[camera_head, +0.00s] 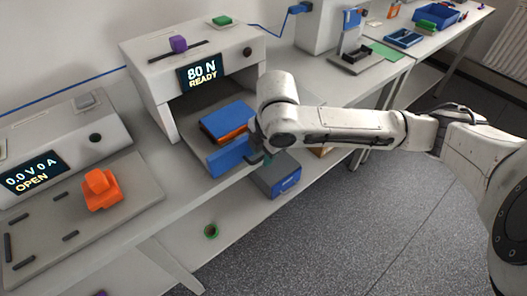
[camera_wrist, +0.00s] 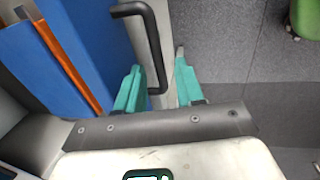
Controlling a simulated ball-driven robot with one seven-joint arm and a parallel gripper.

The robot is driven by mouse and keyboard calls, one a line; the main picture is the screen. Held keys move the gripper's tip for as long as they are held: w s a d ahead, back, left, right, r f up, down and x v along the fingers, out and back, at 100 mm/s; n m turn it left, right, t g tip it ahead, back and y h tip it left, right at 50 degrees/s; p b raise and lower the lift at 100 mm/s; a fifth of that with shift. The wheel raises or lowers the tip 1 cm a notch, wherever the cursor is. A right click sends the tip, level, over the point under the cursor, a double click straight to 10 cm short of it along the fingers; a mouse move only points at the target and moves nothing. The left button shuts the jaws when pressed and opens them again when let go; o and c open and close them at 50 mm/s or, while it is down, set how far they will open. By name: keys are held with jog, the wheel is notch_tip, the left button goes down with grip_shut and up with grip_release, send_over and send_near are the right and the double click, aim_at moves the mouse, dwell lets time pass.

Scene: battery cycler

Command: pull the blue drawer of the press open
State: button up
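The press (camera_head: 150,75) is a white housing whose display reads "80 N READY". Its blue drawer (camera_head: 226,160) shows at the front of the bay and also in the wrist view (camera_wrist: 92,40). A black U-shaped handle (camera_wrist: 153,45) sticks out from the drawer front. My gripper (camera_head: 259,157) is at the drawer front, and its teal fingers (camera_wrist: 160,70) are apart. The near end of the handle lies between the fingers, closer to the left one. I cannot tell whether they touch it. The arm hides part of the drawer in the head view.
A blue and orange stack (camera_head: 226,122) sits in the press bay. A blue-grey bin (camera_head: 277,180) is below and right of the drawer. An orange part (camera_head: 101,189) lies on the plate at left. The grey floor (camera_head: 340,220) in front is mostly clear.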

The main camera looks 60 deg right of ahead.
notch_tip(320, 180, up, 11)
jog(key=s, duration=0.2)
jog(key=shift+a+f, duration=0.2)
jog(key=shift+a, duration=0.1)
dwell(0.7)
jog(key=w+a+r+m+t+y, duration=0.2)
jog(key=w+a+r+t+y, duration=0.3)
jog(key=w+a, duration=0.6)
jog(key=a+f+m, duration=0.3)
jog(key=a+m, duration=0.2)
jog(key=a, duration=0.1)
jog(key=s+f+m+g+h, duration=0.1)
jog(key=s+f+m, duration=0.2)
jog(key=s+f, duration=0.5)
jog(key=s+f+m+g+h, duration=0.1)
jog(key=s+f+m+g, duration=0.3)
jog(key=f, duration=0.6)
jog(key=s+d+f+h, duration=0.1)
jog(key=s+d+f, duration=0.1)
jog(key=s, duration=0.3)
jog(key=s+d+f, duration=0.2)
jog(key=s+f, duration=0.1)
jog(key=s, duration=0.2)
jog(key=s+d+f+m+g+h, duration=0.1)
jog(key=s+d+f, duration=0.1)
jog(key=s, duration=0.3)
jog(key=shift+s+f+h, duration=0.2)
jog(key=shift+f+h, duration=0.05)
jog(key=shift+h, duration=0.05)
